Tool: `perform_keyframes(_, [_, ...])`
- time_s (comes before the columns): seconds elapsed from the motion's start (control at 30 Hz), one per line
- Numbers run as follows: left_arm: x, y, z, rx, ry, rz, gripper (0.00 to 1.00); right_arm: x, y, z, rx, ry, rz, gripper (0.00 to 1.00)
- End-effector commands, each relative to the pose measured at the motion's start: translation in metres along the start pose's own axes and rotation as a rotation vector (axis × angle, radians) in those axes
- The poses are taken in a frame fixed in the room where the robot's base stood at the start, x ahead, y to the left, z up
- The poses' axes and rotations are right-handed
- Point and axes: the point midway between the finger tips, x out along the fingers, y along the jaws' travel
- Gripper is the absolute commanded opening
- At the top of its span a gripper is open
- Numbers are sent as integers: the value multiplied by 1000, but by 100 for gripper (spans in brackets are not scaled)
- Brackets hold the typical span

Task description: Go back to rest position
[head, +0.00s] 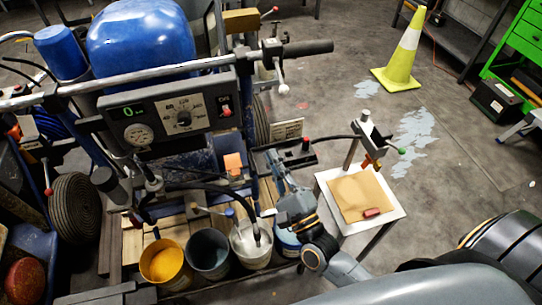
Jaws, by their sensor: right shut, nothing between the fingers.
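My right arm comes in from the lower right. Its gripper (273,160) is shut and empty, beside the blue line striper's frame and above the paint buckets. The striper has a blue tank (140,38) and a control panel (172,117) with a green display, a dial, a gauge and a red switch. The handlebar's black grip (308,48) extends to the right. My left gripper is out of the picture.
Yellow (163,262), dark (208,252), white (250,245) and blue buckets stand below my right gripper. A small white table (395,211) holds brown paper and a red block. A yellow cone (402,55) stands behind.

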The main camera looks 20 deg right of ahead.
Motion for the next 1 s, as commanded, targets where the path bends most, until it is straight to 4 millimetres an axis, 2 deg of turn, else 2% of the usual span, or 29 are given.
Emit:
perform_keyframes(0.1, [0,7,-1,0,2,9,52,0,0,0,0,0,0,0])
perform_keyframes(0.4, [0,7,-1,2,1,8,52,0,1,0,-3,1,2,0])
perform_keyframes(0.5, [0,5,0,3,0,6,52,-4,15,-8,-56,12,39,0])
perform_keyframes(0.57, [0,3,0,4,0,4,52,-10,35,-20,-132,24,93,0])
perform_keyframes(0.63, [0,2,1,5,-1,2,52,-22,68,-39,-262,39,188,0])
perform_keyframes(0.77, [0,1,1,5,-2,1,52,-65,142,-85,-558,41,431,0])
perform_keyframes(0.8, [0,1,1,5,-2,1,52,-82,164,-100,-648,31,512,0])
perform_keyframes(0.87, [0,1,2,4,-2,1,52,-111,194,-120,-776,5,634,0])
perform_keyframes(0.97, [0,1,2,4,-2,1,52,-165,238,-152,-970,-66,841,0])
perform_keyframes(1.0, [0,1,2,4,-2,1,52,-189,254,-163,-1040,-103,924,0])
